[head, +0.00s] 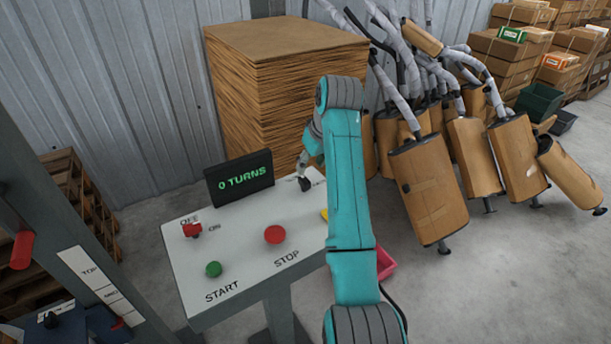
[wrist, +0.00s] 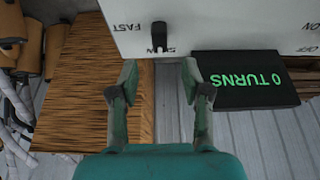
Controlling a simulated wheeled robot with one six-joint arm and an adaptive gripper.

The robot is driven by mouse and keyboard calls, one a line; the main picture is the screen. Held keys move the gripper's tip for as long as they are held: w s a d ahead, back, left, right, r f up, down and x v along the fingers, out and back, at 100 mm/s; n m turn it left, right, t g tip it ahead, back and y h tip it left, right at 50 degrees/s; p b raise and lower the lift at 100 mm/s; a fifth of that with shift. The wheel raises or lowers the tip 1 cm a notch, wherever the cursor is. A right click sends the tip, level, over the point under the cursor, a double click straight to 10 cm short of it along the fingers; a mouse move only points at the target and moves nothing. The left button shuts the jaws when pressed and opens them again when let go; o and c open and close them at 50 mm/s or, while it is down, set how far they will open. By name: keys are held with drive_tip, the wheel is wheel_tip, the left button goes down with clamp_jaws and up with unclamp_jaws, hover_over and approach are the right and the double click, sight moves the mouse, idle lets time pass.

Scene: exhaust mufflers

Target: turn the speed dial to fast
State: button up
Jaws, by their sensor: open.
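The speed dial (wrist: 159,38) is a small black knob on the white control panel (wrist: 220,25), ahead of my fingertips in the wrist view. Its narrow grip runs down the picture toward a partly covered label. The word FAST (wrist: 127,27) is printed to its left there. In the head view the dial (head: 305,184) is at the panel's back right, partly hidden by my arm. My gripper (wrist: 160,72) is open and empty, its fingers spread to either side of the dial's line, apart from it. It also shows in the head view (head: 311,158), just beyond the dial.
The panel also carries a red OFF/ON switch (head: 192,230), a green START button (head: 213,269) and a red STOP button (head: 275,235). A display (head: 239,178) at its back edge reads 0 TURNS. A cardboard stack (head: 250,90) stands behind; mufflers (head: 430,190) lean at right.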

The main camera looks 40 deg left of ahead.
sight(305, 179)
drive_tip(key=x, duration=0.8)
drive_tip(key=shift+a, duration=0.1)
clamp_jaws()
